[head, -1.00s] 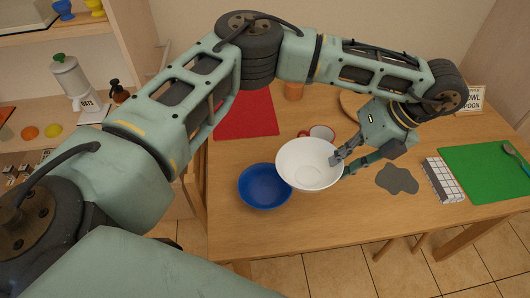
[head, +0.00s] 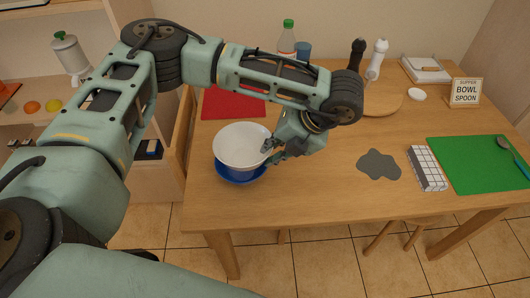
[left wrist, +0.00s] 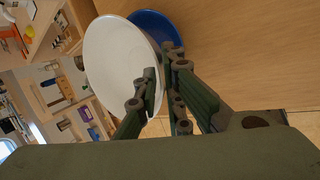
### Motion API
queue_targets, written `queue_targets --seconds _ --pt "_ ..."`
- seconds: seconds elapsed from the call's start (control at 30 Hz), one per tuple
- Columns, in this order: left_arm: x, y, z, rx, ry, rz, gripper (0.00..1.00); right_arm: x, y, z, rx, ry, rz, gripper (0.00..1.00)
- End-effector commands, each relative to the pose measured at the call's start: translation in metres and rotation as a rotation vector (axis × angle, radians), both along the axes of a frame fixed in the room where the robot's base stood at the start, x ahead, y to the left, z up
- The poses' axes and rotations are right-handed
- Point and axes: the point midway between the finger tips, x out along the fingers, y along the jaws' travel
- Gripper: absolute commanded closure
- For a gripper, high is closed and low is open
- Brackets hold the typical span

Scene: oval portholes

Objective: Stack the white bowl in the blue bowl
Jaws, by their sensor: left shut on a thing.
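The white bowl (head: 240,143) is upright above the blue bowl (head: 240,177) in the head view and hides most of it. Whether the two touch I cannot tell. The blue bowl stands on the table near its left front edge. My left gripper (head: 270,152) is shut on the right rim of the white bowl. In the left wrist view the white bowl (left wrist: 118,68) fills the upper left, with part of the blue bowl (left wrist: 160,32) showing behind it. My right gripper is not in view.
The wooden table (head: 310,190) has free room right of the bowls, around a grey patch (head: 378,164). A checkered block (head: 427,168) and a green mat (head: 480,163) with a spoon (head: 512,152) lie at right. A red mat (head: 232,104), bottle (head: 287,38) and mills (head: 376,58) are farther back.

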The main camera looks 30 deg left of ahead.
Motion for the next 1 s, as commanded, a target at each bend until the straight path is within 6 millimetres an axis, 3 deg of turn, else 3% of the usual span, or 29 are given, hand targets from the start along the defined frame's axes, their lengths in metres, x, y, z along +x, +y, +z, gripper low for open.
queue_targets --seconds 0.2,0.57,1.0 --pt "0.009 0.019 -0.012 0.0 0.001 0.001 1.0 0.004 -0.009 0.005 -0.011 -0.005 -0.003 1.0" --pt "0.01 0.02 -0.052 0.001 0.001 0.001 1.0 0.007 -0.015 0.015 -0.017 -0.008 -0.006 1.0" --pt "0.01 0.019 -0.06 0.0 -0.001 0.001 1.0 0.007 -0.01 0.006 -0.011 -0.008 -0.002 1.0"
